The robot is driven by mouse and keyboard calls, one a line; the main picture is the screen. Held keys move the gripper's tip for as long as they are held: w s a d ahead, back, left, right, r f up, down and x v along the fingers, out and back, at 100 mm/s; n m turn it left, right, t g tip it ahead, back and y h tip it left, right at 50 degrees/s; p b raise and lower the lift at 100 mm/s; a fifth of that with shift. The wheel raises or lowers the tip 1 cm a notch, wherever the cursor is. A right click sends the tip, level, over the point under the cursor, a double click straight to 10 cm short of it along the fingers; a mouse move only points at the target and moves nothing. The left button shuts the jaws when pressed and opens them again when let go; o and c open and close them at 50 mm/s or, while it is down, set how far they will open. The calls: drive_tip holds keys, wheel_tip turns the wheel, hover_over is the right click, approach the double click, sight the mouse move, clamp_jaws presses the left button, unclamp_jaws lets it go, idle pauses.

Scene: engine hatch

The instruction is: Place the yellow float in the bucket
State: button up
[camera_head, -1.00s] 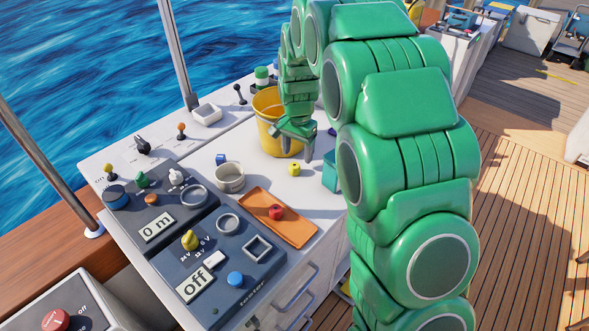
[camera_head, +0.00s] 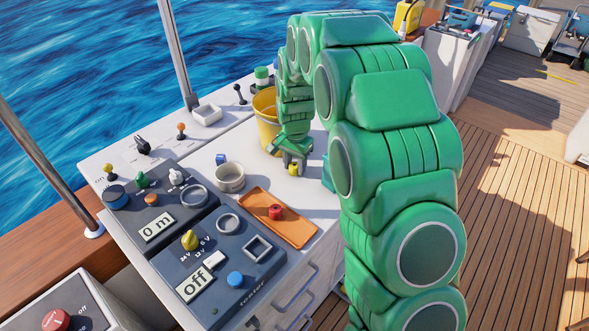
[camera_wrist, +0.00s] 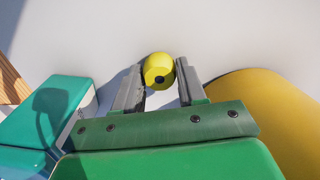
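The yellow float (camera_head: 293,169) is a small yellow piece with a dark hole, on the white counter. In the wrist view the float (camera_wrist: 158,70) lies between the tips of my gripper (camera_wrist: 160,88). The fingers are apart, with a gap visible on at least the right side of the float. In the head view my gripper (camera_head: 293,160) is low over the counter at the float. The yellow bucket (camera_head: 264,112) stands behind my gripper, partly hidden by my arm. In the wrist view the bucket (camera_wrist: 275,115) fills the right side.
A teal box (camera_wrist: 45,110) is close to the left of my gripper in the wrist view. An orange tray (camera_head: 290,230) with a red piece (camera_head: 275,212), a grey-white cup (camera_head: 229,178) and a blue cube (camera_head: 220,159) are nearby on the counter.

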sight(295, 165)
drive_tip(key=c, duration=0.6)
drive_tip(key=shift+r, duration=0.45)
drive_tip(key=shift+c, duration=0.2)
wheel_tip(295, 165, up, 2)
drive_tip(key=shift+r, duration=0.15)
drive_tip(key=s+d+r, duration=0.2)
drive_tip(key=s+r, duration=0.7)
drive_tip(key=s, duration=0.5)
drive_tip(key=shift+r, duration=0.4)
